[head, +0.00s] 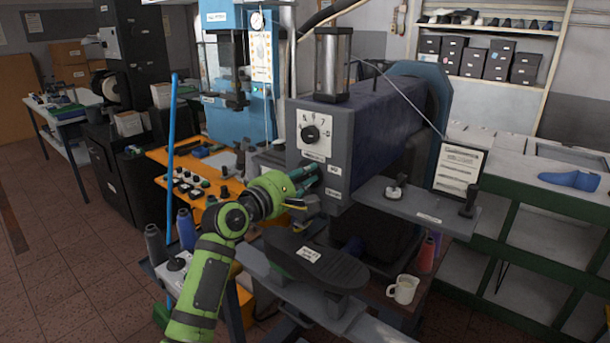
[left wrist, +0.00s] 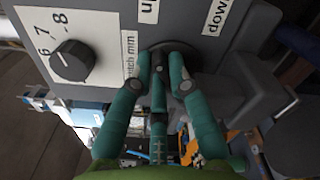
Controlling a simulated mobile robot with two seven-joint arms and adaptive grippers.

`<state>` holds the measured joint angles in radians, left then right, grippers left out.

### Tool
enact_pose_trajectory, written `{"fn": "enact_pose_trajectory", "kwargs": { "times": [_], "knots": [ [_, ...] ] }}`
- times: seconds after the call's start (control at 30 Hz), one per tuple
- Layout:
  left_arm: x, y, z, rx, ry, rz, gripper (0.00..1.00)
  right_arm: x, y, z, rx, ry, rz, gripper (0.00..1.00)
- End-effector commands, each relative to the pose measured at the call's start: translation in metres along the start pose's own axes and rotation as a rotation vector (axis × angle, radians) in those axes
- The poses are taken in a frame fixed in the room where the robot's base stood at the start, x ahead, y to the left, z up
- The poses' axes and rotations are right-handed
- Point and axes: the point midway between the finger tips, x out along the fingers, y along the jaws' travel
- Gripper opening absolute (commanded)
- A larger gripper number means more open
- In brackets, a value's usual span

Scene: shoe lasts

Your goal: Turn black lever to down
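The grey machine (head: 307,168) carries a label reading "up" (left wrist: 148,10) and a label reading "down" (left wrist: 218,16). A dark round part that looks like the base of the black lever (left wrist: 168,47) sits by these labels in the left wrist view. My left gripper (left wrist: 160,66) has its teal fingertips close together at this part; the fingers hide most of the lever, so its angle and any grip on it are unclear. In the head view my left gripper (head: 312,178) reaches the machine's front face below the dial. My right gripper is not in view.
A numbered dial (head: 311,134) sits above the left gripper. A grey shelf (head: 420,208) with small knobs juts out at the right, and a black sole-shaped pad (head: 315,262) lies below. A white mug (head: 403,289) stands low at the right. An orange table (head: 165,155) is behind.

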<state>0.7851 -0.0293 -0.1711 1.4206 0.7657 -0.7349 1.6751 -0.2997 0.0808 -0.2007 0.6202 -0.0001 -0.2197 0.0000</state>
Motion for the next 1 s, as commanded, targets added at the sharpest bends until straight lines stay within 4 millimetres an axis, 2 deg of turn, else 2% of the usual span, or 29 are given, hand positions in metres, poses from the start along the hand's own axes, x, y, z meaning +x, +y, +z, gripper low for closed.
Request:
{"fn": "enact_pose_trajectory", "kwargs": {
  "times": [0.33, 0.63, 0.67, 0.7, 0.73, 1.0],
  "knots": [
    [-0.0001, -0.0044, 0.0003, 0.226, 0.0, -0.001, 0.0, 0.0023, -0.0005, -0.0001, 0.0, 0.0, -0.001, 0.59],
    [-0.0001, -0.0045, 0.0006, 0.25, 0.0, -0.001, 0.0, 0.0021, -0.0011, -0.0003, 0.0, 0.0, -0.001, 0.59],
    [-0.0001, -0.0045, 0.0006, 0.249, 0.0, -0.001, 0.22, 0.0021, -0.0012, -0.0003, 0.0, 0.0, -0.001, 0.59],
    [-0.0001, -0.0045, 0.0006, 0.249, 0.0, -0.001, 0.38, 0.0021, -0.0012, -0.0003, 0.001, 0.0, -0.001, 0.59],
    [-0.0001, -0.0045, 0.0006, 0.249, 0.0, -0.001, 0.42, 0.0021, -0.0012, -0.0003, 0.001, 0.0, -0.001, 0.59],
    [-0.0001, -0.0044, 0.0004, 0.248, 0.0, -0.001, 0.42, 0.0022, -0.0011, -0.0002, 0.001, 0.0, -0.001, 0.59]
  ]
}}
